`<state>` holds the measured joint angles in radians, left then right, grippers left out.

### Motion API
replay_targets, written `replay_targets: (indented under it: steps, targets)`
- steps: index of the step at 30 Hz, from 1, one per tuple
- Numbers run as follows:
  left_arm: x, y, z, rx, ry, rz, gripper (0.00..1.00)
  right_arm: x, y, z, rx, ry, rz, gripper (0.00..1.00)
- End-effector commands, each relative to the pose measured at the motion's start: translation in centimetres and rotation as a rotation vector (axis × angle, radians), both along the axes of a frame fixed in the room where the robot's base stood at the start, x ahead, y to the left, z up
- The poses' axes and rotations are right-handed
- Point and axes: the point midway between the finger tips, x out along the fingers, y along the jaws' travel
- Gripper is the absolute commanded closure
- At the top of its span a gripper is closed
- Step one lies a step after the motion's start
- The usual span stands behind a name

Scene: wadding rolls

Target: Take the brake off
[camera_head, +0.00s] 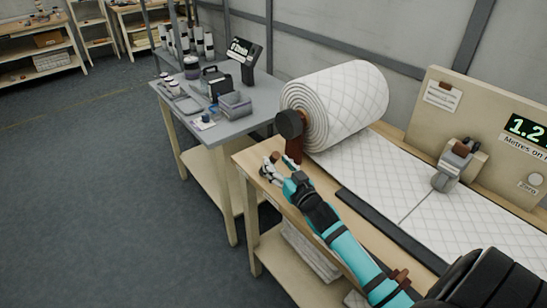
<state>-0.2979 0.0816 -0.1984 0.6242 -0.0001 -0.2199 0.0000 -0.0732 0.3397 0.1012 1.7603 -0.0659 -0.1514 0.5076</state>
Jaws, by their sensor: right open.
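A large quilted white wadding roll (345,103) lies on its side at the far left end of the long bench. A dark round hub (290,124) sits at its near end. A red-brown upright part (294,150) stands just below the hub; I cannot tell whether it is the brake or a support. My right gripper (270,168), on a teal and black arm, is open over the bench's left corner, just left of and below the red-brown part. Its fingers look empty and apart from it. My left gripper is not in view.
Wadding (425,205) runs flat along the bench to the right, beside a dark strip (390,232). A grey roller device (452,165) stands on it before a board with a "1.2" display (526,127). A grey side table (188,113) holds bins and a scale. Floor at left is clear.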

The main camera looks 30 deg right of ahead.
Motion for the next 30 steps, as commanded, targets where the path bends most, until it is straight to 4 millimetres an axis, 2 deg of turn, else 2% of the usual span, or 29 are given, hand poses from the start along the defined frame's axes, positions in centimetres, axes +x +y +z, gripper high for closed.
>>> replay_targets:
  steps: [1, 6, 17, 27, 28, 30]
  targets:
    - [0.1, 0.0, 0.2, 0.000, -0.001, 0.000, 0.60, 0.9, -0.1, 0.2, 0.000, -0.002, 0.000, 0.52]
    - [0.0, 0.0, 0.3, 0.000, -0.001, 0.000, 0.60, 2.5, -0.2, 0.1, 0.000, 0.000, 0.000, 0.52]
    - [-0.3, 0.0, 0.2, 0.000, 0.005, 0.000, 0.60, 2.9, -0.3, 0.0, 0.000, 0.001, 0.000, 0.52]
    - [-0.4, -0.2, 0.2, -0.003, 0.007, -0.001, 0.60, 2.9, -0.3, 0.0, 0.000, 0.001, 0.000, 0.97]
    - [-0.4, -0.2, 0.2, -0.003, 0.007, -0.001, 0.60, 2.9, -0.3, 0.0, 0.000, 0.001, 0.000, 1.00]
    - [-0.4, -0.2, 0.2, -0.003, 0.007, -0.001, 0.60, 2.9, -0.3, 0.0, 0.000, 0.001, -0.001, 1.00]
